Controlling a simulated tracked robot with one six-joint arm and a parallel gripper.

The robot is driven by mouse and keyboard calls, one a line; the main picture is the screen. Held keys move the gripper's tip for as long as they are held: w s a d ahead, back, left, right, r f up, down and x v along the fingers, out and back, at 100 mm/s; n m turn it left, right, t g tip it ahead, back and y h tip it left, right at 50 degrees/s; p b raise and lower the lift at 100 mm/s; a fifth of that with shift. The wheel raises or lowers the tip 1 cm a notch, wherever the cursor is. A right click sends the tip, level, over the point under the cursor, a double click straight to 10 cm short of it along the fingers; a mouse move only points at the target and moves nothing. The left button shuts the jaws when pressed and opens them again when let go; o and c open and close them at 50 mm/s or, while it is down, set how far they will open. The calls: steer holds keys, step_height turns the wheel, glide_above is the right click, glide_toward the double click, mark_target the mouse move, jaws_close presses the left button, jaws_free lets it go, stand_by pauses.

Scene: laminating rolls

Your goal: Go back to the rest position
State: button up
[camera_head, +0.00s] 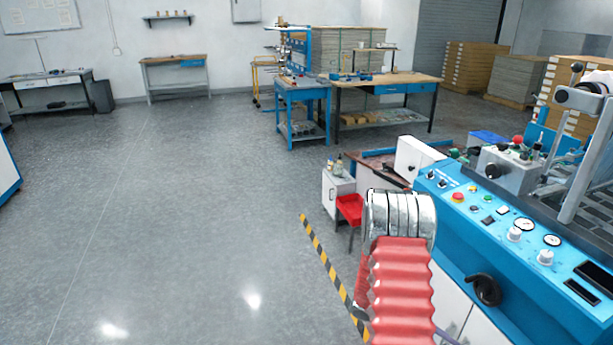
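My arm rises from the bottom edge, right of centre, with a red ribbed sleeve and a silver banded section at its upper end. My gripper does not show; the arm's far end is hidden or out of the picture. The arm stands in front of the blue laminating machine (455,225) at the right, and covers part of its left side. Whether they touch cannot be told. The machine's panel carries gauges, knobs and coloured buttons.
A yellow-and-black floor stripe (325,262) runs left of my arm. A small white cabinet (337,191) stands behind it. A blue trolley (302,108) and a wooden-topped workbench (390,83) stand farther back. Pallet stacks (470,66) are back right. The grey floor at left is clear.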

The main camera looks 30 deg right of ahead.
steer(key=w+a+r+m+t+y, duration=0.1)
steer(key=w+a+r+t+y, duration=0.15)
steer(key=a+r, duration=0.55)
steer(key=w+a+r+m+t+y, duration=0.1)
steer(key=w+a+r+t+y, duration=0.3)
steer(key=a, duration=0.7)
steer(key=a+r+m+t, duration=0.1)
steer(key=a+r+t, duration=0.1)
steer(key=a+r, duration=0.65)
steer(key=s+a+r+n+t+y, duration=0.2)
steer(key=a+r+t, duration=0.4)
steer(key=a+r, duration=0.6)
steer(key=shift+a+r, duration=0.15)
steer(key=shift+a, duration=0.8)
steer(key=shift+t, duration=0.25)
steer(key=shift+c, duration=0.5)
